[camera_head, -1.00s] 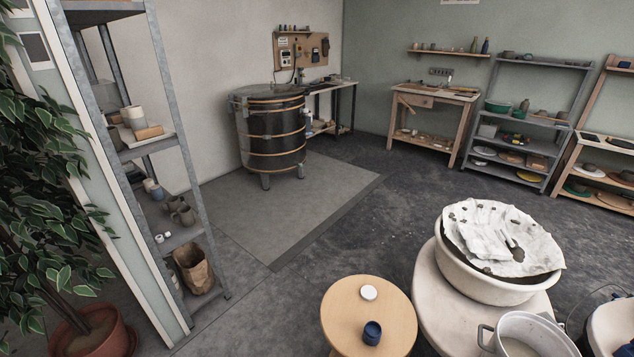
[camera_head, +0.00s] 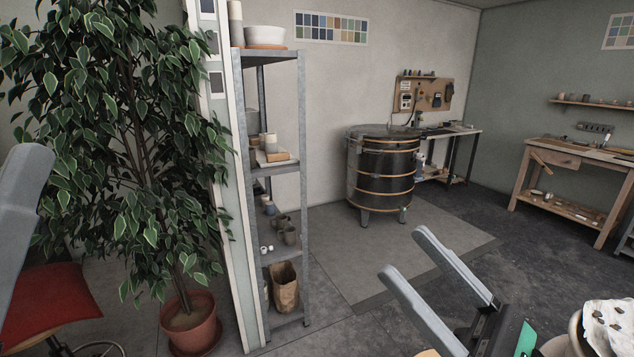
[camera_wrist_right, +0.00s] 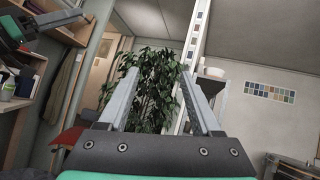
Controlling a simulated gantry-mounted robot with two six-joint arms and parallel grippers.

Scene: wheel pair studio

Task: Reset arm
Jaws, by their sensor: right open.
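My right gripper (camera_head: 408,253) is raised at the lower right of the head view, its two grey fingers well apart with nothing between them. The right wrist view also shows the right gripper (camera_wrist_right: 158,76), open and empty, pointing toward the plant. A grey finger of my left gripper (camera_head: 20,220) stands at the left edge of the head view. The rest of the left gripper is cut off, so its opening cannot be told. Part of my other arm shows at the upper left of the wrist view.
A potted plant (camera_head: 192,325) and a metal shelf (camera_head: 272,168) with pots stand at the left. A round dark kiln (camera_head: 383,180) stands on a grey floor pad. A red chair (camera_head: 45,300) is at lower left. A wooden bench (camera_head: 572,168) is at right. The floor between is open.

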